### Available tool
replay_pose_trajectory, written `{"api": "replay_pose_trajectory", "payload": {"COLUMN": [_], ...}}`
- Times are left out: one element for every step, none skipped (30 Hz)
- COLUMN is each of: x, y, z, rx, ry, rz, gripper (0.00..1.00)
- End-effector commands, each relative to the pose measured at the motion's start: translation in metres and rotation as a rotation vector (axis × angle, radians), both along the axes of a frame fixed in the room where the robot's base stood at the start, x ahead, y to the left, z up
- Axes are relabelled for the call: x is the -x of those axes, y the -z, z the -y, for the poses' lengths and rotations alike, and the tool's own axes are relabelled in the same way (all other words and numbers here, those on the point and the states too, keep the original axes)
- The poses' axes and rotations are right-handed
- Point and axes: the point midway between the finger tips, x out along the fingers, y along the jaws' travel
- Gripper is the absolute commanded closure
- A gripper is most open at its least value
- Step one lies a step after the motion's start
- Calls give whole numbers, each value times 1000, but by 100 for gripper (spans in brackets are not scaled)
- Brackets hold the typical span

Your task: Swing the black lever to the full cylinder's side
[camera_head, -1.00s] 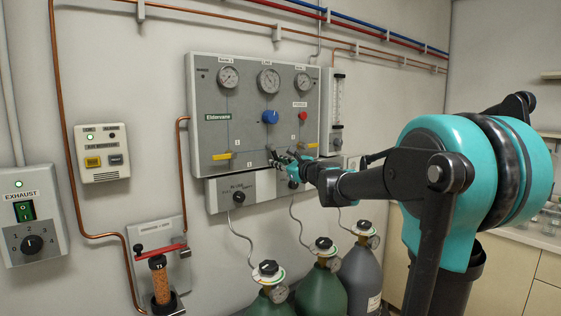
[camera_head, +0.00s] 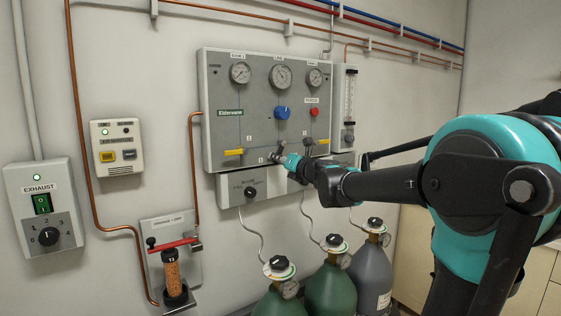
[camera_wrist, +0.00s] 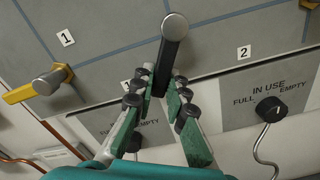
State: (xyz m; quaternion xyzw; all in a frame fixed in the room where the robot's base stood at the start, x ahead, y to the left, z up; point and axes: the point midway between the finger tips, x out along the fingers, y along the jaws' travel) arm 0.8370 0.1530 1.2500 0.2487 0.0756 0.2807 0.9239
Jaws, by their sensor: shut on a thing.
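The black lever (camera_wrist: 173,50) is on the grey gauge panel (camera_wrist: 115,45), between the labels 1 and 2. Its round-capped end is at the top of the wrist view, and its lower part lies between my fingers. My gripper (camera_wrist: 159,86) is shut on the lever from both sides. In the head view my gripper (camera_head: 276,157) is at the panel's lower edge, left of centre on the arm's end, and the lever is too small to make out well. Below are the gas cylinders: two green (camera_head: 333,290) and one grey (camera_head: 368,278).
Yellow handles flank the lever; the left one (camera_head: 234,152) is clear of my gripper. A FULL/EMPTY plate with a black knob (camera_wrist: 270,110) is at the right in the wrist view; another is partly hidden behind my fingers. A blue knob (camera_head: 283,112) is above.

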Motion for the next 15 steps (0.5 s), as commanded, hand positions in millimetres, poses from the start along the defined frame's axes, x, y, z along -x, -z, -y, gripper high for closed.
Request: {"api": "replay_pose_trajectory", "payload": {"x": [1,1,2,2,3,3,4,4,4,4,5,5,5,5,5], "y": [-2,-3,-3,-4,-5,-6,-6,-7,-8,-8,-8,-9,-9,-10,-10], "z": [-1,-2,-3,-4,-4,-5,-5,-6,-6,-7,-7,-7,-8,-8,-8], "rx": [-29,-48,-70,-86,-102,-120,-133,-146,-160,-171,-180,-191,-198,-204,-211], "ry": [1,1,1,1,1,3,3,3,3,3,4,4,4,4,4], "rz": [-19,-31,-46,-57,-68,-80,-88,-97,-106,-113,-119,-126,-131,-135,-140], "gripper": [100,100,100,100,100,100,100,100,100,100,100,100,100,100,100]}}
